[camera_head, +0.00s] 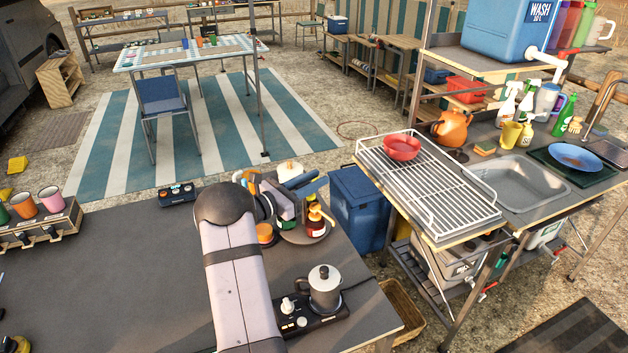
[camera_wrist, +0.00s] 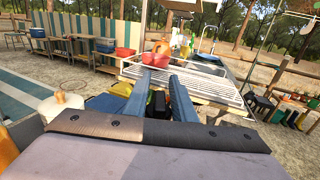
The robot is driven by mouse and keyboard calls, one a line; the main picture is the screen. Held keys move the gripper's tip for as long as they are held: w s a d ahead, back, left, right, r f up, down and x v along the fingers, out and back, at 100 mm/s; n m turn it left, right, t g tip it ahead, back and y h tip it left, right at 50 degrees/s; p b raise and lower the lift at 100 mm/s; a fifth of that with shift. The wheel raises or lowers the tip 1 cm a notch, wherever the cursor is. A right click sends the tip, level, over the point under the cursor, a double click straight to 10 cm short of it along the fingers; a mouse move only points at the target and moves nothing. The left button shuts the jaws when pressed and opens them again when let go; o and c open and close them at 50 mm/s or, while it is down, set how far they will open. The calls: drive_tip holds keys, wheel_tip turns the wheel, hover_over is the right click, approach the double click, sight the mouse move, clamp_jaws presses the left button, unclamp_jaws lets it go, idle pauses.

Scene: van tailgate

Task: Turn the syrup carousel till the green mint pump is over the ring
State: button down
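The round carousel tray (camera_head: 302,238) stands near the right side of the dark table, partly hidden by my wrist. A dark red-brown syrup bottle (camera_head: 316,226) with an orange pump stands on it at the right. A pale cream top (camera_head: 290,170) shows behind my gripper; a similar one is at the left of the wrist view (camera_wrist: 60,106). My gripper (camera_head: 312,184) is over the carousel, its two blue-grey fingers apart. In the wrist view the fingers (camera_wrist: 164,80) show a gap with dark shapes beyond. I cannot clearly make out the green mint pump or the ring.
An orange-lidded jar (camera_head: 265,233) is beside the carousel. A moka pot (camera_head: 324,288) stands on a black hotplate (camera_head: 302,316) in front. A dark box (camera_head: 177,194) and a cup rack (camera_head: 42,228) are left. The blue bin (camera_head: 360,207) is beyond the table edge.

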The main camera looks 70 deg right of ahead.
drive_tip(key=shift+b, duration=0.3)
drive_tip(key=shift+w+d+f+n+t+h+b, duration=0.1)
drive_tip(key=shift+w+n+t+h+b, duration=0.1)
drive_tip(key=shift+n+t+h+b, duration=0.65)
drive_tip(key=shift+w+n+t, duration=0.25)
drive_tip(key=shift+n+t, duration=0.2)
drive_tip(key=shift+t, duration=0.6)
drive_tip(key=c, duration=1.8)
unclamp_jaws()
drive_tip(key=b+v, duration=0.2)
drive_tip(key=v, duration=0.5)
drive_tip(key=shift+r, duration=0.25)
